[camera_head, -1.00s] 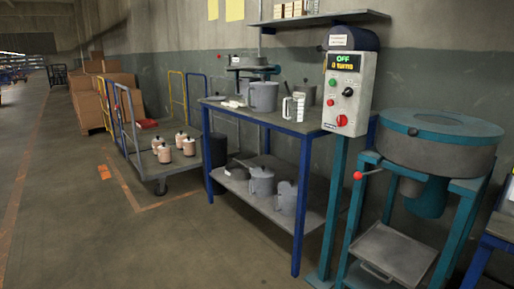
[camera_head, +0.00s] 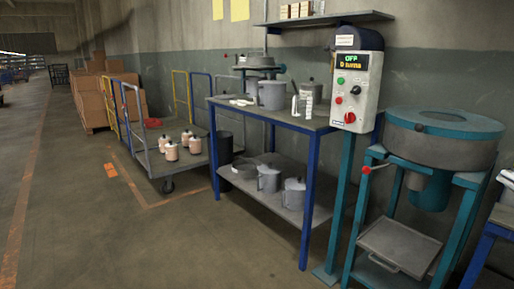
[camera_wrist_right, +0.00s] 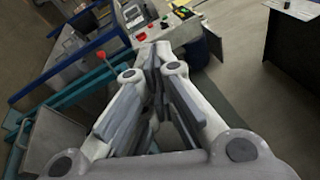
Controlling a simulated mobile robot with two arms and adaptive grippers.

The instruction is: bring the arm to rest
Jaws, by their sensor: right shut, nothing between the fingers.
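My right gripper (camera_wrist_right: 155,50) fills the middle of the right wrist view. Its light grey fingers meet at the tips, shut with nothing between them. In the head view only a small pale piece shows at the far right edge, and I cannot tell for sure if it is part of this gripper. My left gripper is in neither view.
A teal machine (camera_head: 443,138) with a red-knobbed lever stands at the right. Left of it are a control box (camera_head: 352,92) reading OFF and a blue-legged workbench (camera_head: 287,117) with grey pots. A trolley (camera_head: 172,165) holds several pinkish canisters. Floor at front left is clear.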

